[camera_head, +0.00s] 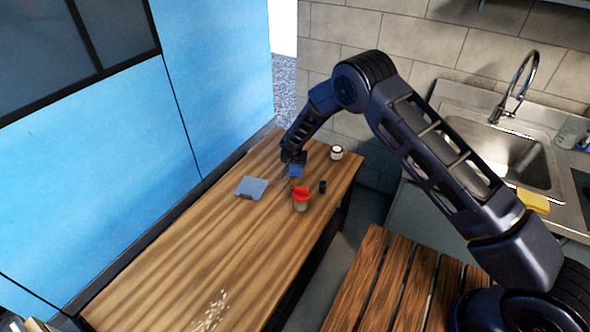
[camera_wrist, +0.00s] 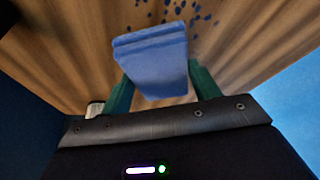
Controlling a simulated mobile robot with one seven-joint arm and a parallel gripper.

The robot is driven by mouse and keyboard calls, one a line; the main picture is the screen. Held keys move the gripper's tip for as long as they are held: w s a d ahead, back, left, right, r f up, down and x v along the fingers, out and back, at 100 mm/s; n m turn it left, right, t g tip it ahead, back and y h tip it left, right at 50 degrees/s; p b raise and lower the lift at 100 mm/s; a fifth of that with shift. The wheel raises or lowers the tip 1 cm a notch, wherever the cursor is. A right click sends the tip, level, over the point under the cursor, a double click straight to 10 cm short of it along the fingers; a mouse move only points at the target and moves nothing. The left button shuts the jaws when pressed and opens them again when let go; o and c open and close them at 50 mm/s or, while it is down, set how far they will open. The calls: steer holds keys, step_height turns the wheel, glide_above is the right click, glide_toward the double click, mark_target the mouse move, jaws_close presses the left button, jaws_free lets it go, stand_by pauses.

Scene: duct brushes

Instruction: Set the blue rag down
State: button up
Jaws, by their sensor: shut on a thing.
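The blue rag (camera_wrist: 152,62) is a folded block of cloth in the wrist view, pinched between the green fingers of my gripper (camera_wrist: 162,82). In the head view, my gripper (camera_head: 292,166) is over the far part of the wooden table (camera_head: 190,240), with a small bit of the blue rag (camera_head: 296,171) showing below it. I cannot tell whether the rag touches the table. A flat grey-blue folded piece (camera_head: 251,187) lies on the table to the left of my gripper.
A red-topped container (camera_head: 301,202) and a small dark cylinder (camera_head: 322,186) stand just nearer than my gripper. A white jar (camera_head: 336,153) stands to its right. Pale crumbs (camera_head: 212,312) lie at the near end. The table's middle is clear. Blue panels border the left.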

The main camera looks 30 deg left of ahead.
mark_target(295, 167)
steer(key=shift+f, duration=1.3)
steer(key=shift+f, duration=0.2)
steer(key=o, duration=1)
steer(key=shift+c, duration=0.2)
steer(key=v, duration=1.2)
steer(key=shift+r, duration=0.2)
